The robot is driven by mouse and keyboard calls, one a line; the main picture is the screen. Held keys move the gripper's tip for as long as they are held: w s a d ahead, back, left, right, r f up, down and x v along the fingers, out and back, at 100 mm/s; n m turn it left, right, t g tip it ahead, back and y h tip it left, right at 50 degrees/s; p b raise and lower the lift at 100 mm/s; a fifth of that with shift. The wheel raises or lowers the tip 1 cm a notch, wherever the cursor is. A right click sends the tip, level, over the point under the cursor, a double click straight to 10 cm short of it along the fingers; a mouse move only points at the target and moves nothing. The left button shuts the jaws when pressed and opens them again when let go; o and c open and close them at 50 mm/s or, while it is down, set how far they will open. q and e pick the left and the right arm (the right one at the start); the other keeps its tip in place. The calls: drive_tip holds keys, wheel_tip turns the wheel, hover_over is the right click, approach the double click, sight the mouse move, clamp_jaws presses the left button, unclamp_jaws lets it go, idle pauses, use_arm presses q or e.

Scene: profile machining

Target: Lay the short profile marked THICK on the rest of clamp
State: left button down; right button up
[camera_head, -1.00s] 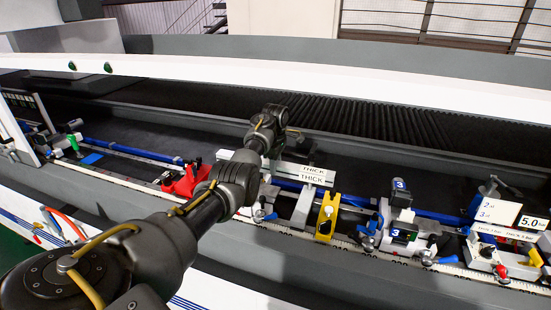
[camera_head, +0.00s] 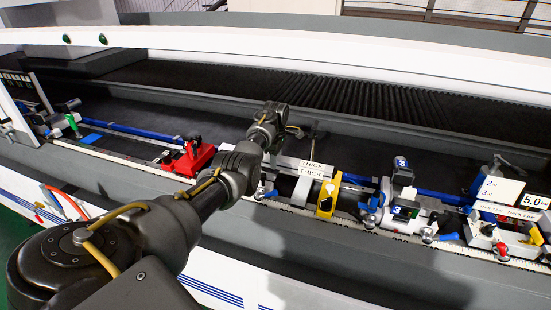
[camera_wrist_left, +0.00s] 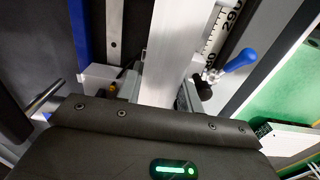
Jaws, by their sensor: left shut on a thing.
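The silver short profile marked THICK (camera_head: 312,169) is in my left gripper, just behind and left of the yellow clamp (camera_head: 328,196) in the head view. Two white THICK labels show on it. In the left wrist view the profile (camera_wrist_left: 163,45) runs up between the two fingers of my left gripper (camera_wrist_left: 158,92), which is shut on it. In the head view the wrist hides the fingers. I cannot tell whether the profile touches anything below. A clamp marked 3 (camera_head: 403,180) stands to the right. My right gripper is not in view.
A red clamp (camera_head: 190,157) stands left of my arm. White signs (camera_head: 500,190) and red-knobbed parts crowd the right end. A blue-handled lever (camera_wrist_left: 240,60) and a ruler scale (camera_wrist_left: 222,30) lie close to the gripper in the left wrist view. The dark bed behind is clear.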

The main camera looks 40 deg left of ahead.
use_arm(q)
drive_tip(key=shift+f+b, duration=0.3)
drive_tip(key=shift+f, duration=0.2)
idle(0.4)
drive_tip(key=c, duration=0.9)
unclamp_jaws()
drive_tip(key=shift+o, duration=0.3)
drive_tip(key=shift+s, duration=0.1)
wheel_tip(320, 180, up, 10)
drive_tip(key=b, duration=0.3)
drive_tip(key=shift+f, duration=0.15)
drive_tip(key=shift+r, duration=0.6)
